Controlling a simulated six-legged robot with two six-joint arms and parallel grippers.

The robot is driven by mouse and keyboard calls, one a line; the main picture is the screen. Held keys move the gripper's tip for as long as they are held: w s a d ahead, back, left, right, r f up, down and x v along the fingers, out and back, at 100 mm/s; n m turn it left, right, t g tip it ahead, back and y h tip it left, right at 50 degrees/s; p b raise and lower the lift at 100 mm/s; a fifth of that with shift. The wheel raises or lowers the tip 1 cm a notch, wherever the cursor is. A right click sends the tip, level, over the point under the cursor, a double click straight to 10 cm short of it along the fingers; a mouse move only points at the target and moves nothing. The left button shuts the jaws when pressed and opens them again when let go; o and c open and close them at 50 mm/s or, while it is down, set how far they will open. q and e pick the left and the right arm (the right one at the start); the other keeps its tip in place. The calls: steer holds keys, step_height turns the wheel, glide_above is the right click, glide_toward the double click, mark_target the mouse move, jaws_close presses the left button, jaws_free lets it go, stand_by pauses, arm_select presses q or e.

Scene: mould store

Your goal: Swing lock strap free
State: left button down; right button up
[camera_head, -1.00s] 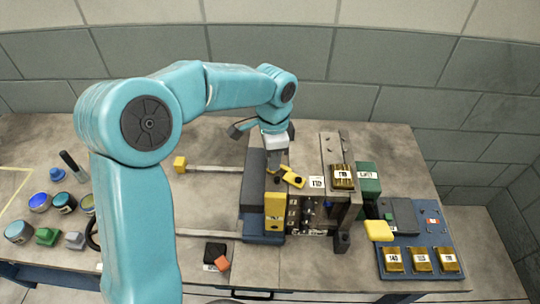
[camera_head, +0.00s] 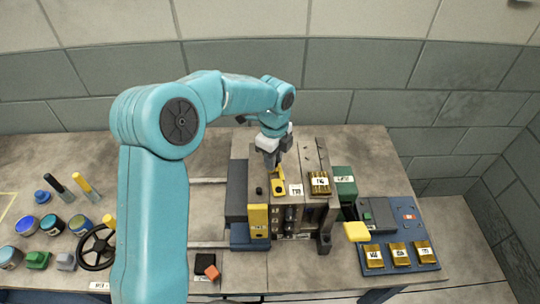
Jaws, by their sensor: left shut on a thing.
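The yellow lock strap (camera_head: 278,187) lies on top of the mould block (camera_head: 290,215), in the camera_head view near the middle of the bench. My left gripper (camera_head: 272,163) points down at the strap's far end and is shut on it. The fingers partly hide that end. A dark knob (camera_head: 258,190) stands to the left of the strap, apart from it. A yellow plate (camera_head: 258,220) is on the mould's left front. My right gripper is not in view.
A brass block (camera_head: 319,182) sits on the mould's right half. A green box (camera_head: 344,181) and a blue tray (camera_head: 408,216) with brass blocks stand to the right. A handwheel (camera_head: 97,247) and several pots are at left. The far right bench corner is clear.

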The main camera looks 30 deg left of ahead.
arm_select(q)
steer(key=shift+w+d+r+m+p, duration=0.1)
steer(key=shift+w+d+m+p, duration=0.25)
steer(key=shift+m, duration=0.55)
steer(key=shift+w, duration=0.1)
steer(key=c, duration=0.9)
jaws_free()
steer(key=shift+d, duration=0.1)
step_height(320, 180, up, 16)
steer(key=shift+r, duration=0.15)
